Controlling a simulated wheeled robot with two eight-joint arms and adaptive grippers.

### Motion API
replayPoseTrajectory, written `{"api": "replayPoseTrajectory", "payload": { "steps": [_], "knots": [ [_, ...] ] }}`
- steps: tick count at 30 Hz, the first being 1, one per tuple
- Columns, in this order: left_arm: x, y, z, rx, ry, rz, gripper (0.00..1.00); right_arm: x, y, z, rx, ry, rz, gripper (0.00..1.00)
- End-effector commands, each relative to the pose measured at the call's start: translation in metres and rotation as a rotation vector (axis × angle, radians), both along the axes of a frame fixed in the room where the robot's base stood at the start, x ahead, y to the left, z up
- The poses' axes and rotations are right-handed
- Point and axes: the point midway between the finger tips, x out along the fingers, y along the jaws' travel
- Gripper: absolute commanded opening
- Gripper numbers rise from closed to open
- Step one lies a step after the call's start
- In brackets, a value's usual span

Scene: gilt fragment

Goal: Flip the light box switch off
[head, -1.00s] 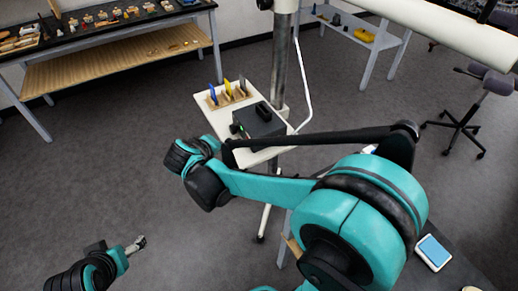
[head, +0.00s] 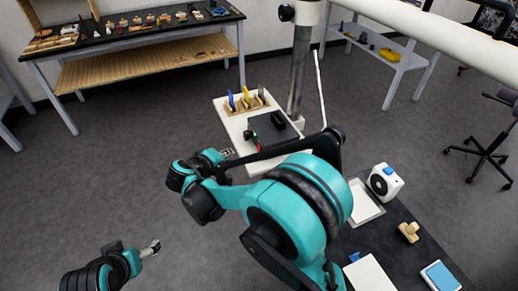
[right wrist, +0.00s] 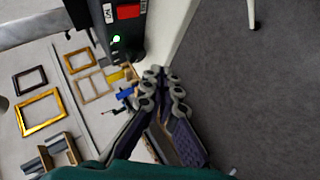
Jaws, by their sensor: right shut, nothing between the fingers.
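A dark box (head: 275,131) sits on a small white stand (head: 232,122), with a small green light and red on its left side. The right wrist view shows this box (right wrist: 130,42) close up, with a red switch (right wrist: 128,10), pale labels and a lit green light (right wrist: 116,38). My right gripper (head: 226,153) is near the stand's left front edge, left of the box and apart from it. In the right wrist view its fingers (right wrist: 165,92) are together and empty, below the box. My left gripper (head: 152,248) is low at left, away from the stand; its jaws are too small to read.
A rack with blue and yellow tools (head: 246,102) stands behind the box. A metal post (head: 300,70) rises beside the stand. A dark table (head: 395,232) at right holds a white device (head: 385,182), a wooden stamp (head: 409,232) and a blue pad (head: 440,277).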

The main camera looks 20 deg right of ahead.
Motion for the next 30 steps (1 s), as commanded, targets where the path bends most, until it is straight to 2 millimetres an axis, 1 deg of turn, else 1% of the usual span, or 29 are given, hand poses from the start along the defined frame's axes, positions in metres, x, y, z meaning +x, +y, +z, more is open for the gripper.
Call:
{"api": "replayPoseTrajectory", "payload": {
  "steps": [9, 15, 21, 30],
  "knots": [
    [0.0, 0.0, -0.003, 0.0, 0.0, 0.0, 0.78, 0.001, -0.045, -0.007, 0.0, 0.0, -0.003, 0.0],
    [0.0, 0.0, -0.006, 0.0, 0.0, 0.0, 0.78, 0.002, -0.066, -0.011, 0.001, 0.0, -0.001, 0.0],
    [0.0, 0.0, -0.007, 0.0, 0.0, 0.0, 0.78, 0.002, -0.076, -0.012, 0.001, 0.0, -0.001, 0.0],
    [0.0, 0.0, -0.007, 0.0, 0.0, 0.0, 0.78, 0.002, -0.077, -0.012, 0.0, 0.0, 0.0, 0.0]
  ]
}}
